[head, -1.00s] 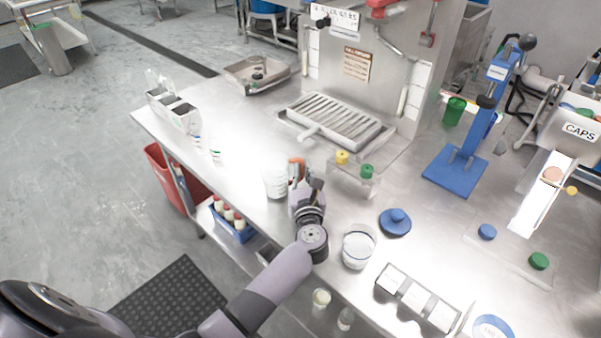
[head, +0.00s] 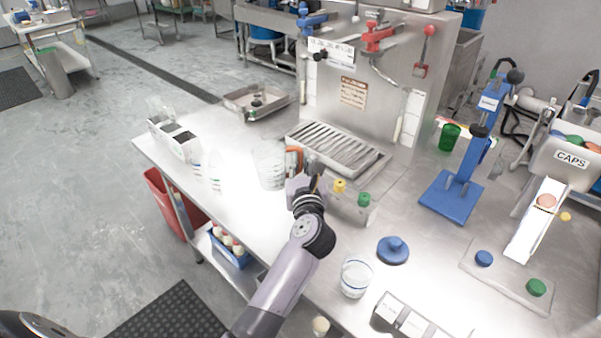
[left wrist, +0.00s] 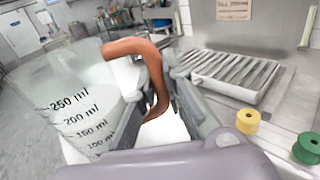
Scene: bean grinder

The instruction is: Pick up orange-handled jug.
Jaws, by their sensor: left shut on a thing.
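The orange-handled jug (head: 268,165) is a clear measuring jug at the middle of the steel table in the head view. In the left wrist view its clear wall (left wrist: 65,100) bears ml marks, and its orange-brown handle (left wrist: 140,52) stands in front of the camera. My left gripper (head: 302,172) is at the handle side of the jug. In the left wrist view its fingers (left wrist: 165,105) are shut around the handle. The jug looks upright; whether its base touches the table is hard to tell. My right gripper is not in view.
A slatted drain tray (head: 338,148) lies behind the gripper. A holder with yellow (head: 339,185) and green (head: 364,199) knobs stands close at right. A clear beaker (head: 356,277) and a blue lid (head: 393,251) are nearer the front. Small clear containers (head: 206,172) stand at left.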

